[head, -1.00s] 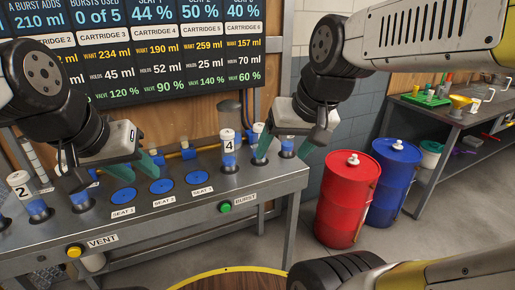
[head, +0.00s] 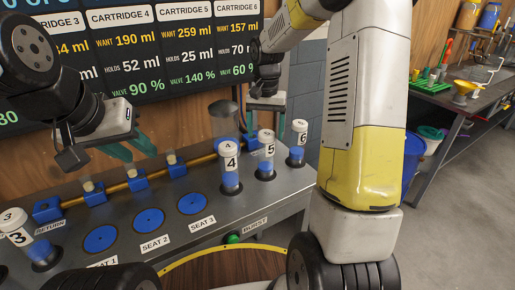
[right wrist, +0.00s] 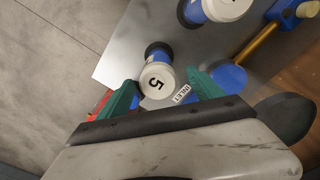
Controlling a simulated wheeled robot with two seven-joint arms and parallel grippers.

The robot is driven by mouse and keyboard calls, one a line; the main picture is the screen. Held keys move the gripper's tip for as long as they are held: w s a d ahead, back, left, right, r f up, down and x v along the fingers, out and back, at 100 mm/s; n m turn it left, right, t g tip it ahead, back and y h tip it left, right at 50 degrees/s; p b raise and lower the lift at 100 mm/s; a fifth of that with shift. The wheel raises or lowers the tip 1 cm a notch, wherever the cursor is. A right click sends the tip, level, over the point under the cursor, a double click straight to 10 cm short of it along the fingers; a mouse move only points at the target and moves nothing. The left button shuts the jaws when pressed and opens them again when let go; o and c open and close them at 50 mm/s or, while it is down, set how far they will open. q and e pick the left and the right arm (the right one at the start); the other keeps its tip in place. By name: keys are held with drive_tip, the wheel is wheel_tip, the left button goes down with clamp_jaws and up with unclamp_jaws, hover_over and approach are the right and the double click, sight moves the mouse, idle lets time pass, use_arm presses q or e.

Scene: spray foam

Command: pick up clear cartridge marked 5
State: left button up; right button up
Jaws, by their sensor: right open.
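The clear cartridge marked 5 (head: 266,150), with a white cap and blue contents, stands upright in the bench between cartridges 4 (head: 230,165) and 6 (head: 298,145). My right gripper (head: 266,106) is open and empty, above and behind cartridge 5, partly hidden by my arm. In the right wrist view, the white cap marked 5 (right wrist: 157,82) shows in the gap between the green fingers (right wrist: 163,93), just past their tips. I see no contact. My left gripper (head: 131,148) is open and empty over the left part of the bench.
Cartridge 3 (head: 18,230) stands at the left. Three blue seats (head: 148,219) are empty in the bench top. A brass pipe with blue valves (head: 136,181) runs behind them. A green BURST button (head: 232,238) is on the front edge. A blue disc (right wrist: 230,77) lies beside the right fingers.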

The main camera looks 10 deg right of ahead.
sight(266, 145)
drive_tip(key=f, duration=0.6)
drive_tip(key=shift+d, duration=0.2)
clamp_jaws()
